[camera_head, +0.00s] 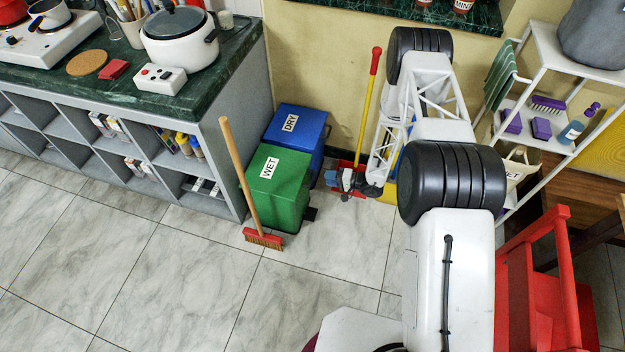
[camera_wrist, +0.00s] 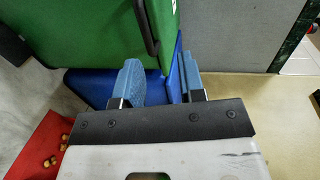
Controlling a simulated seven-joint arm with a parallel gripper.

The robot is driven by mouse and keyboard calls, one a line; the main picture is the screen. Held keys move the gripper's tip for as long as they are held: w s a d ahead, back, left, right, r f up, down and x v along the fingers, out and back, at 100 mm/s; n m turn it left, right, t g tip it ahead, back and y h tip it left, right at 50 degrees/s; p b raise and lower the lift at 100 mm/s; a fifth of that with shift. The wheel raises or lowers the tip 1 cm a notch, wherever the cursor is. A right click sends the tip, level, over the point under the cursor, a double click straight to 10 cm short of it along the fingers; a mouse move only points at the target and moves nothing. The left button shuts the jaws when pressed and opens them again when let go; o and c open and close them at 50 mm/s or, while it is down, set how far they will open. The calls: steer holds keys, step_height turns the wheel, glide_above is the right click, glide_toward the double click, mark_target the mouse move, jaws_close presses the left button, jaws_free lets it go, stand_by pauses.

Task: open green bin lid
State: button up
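The green bin (camera_head: 278,195) with a "WET" label stands on the floor beside the counter, and its lid looks shut. Its green surface (camera_wrist: 85,25) also fills the upper left of the wrist view, with a dark curved handle (camera_wrist: 147,28) on it. My gripper (camera_head: 347,181) is low, to the right of the bins. In the wrist view, my gripper's two blue fingers (camera_wrist: 160,82) are apart with nothing held between them. They point toward the bins, just short of the dark handle in the picture. Whether they touch a bin is unclear.
The blue "DRY" bin (camera_head: 305,127) stands behind the green one and shows past my fingers (camera_wrist: 92,88). A wooden-handled broom (camera_head: 240,175) leans in front of the green bin. A red dustpan with a long handle (camera_head: 373,62) stands by the wall. Floor in front is clear.

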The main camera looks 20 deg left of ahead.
mark_target(313, 178)
steer(key=shift+s+f, duration=0.2)
steer(key=shift+f, duration=0.8)
steer(key=shift+a, duration=0.15)
steer(key=shift+a+f, duration=0.25)
steer(key=shift+a, duration=1)
steer(key=shift+a+f, duration=0.25)
steer(key=shift+a, duration=0.95)
steer(key=shift+a+f, duration=0.25)
steer(key=shift+a, duration=1)
steer(key=shift+c, duration=0.3)
jaws_close()
